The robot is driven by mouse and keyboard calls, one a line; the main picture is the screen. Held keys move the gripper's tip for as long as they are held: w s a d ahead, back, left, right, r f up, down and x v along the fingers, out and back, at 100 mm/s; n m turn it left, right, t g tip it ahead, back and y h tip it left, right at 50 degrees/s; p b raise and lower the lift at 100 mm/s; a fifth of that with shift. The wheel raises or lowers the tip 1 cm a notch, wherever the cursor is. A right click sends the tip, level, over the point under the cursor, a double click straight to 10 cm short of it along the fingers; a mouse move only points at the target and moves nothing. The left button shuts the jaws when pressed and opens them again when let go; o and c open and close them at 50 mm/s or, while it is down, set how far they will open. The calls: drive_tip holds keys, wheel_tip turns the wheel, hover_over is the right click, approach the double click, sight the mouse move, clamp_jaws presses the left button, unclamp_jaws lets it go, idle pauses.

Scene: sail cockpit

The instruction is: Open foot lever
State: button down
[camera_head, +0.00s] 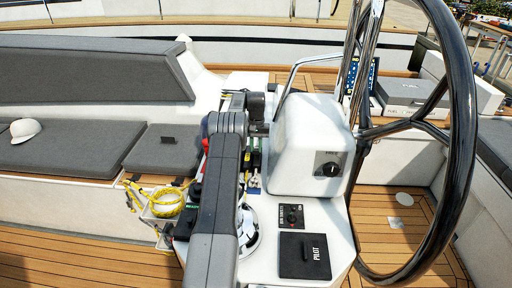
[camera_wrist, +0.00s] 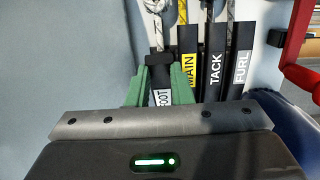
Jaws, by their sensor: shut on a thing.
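In the head view my own arm covers the gripper and the foot lever.
A red handle (camera_wrist: 300,50) is close on the right in the wrist view. In the head view the white pedestal (camera_head: 309,150) and steering wheel (camera_head: 464,120) stand to the right. A yellow rope coil (camera_head: 166,203) hangs on the left, near the grey seat cushions (camera_head: 75,142).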

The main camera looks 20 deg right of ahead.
drive_tip(key=c, duration=1.6)
unclamp_jaws()
drive_tip(key=shift+o, duration=0.2)
drive_tip(key=shift+r, duration=0.15)
wheel_tip(320, 180, up, 12)
drive_tip(key=w+p, duration=0.1)
drive_tip(key=p, duration=0.4)
drive_tip(key=shift+d, duration=0.3)
drive_tip(key=shift+w+f, duration=0.1)
drive_tip(key=shift+f, duration=0.2)
drive_tip(key=f+b, duration=0.1)
drive_tip(key=f, duration=0.3)
drive_tip(key=f+b, duration=0.2)
drive_tip(key=f, duration=0.1)
drive_tip(key=s+f+b, duration=0.1)
drive_tip(key=f+b, duration=0.1)
drive_tip(key=f, duration=0.2)
drive_tip(key=shift+s+a+f, duration=0.1)
drive_tip(key=shift+a+f, duration=0.2)
drive_tip(key=shift+f, duration=0.05)
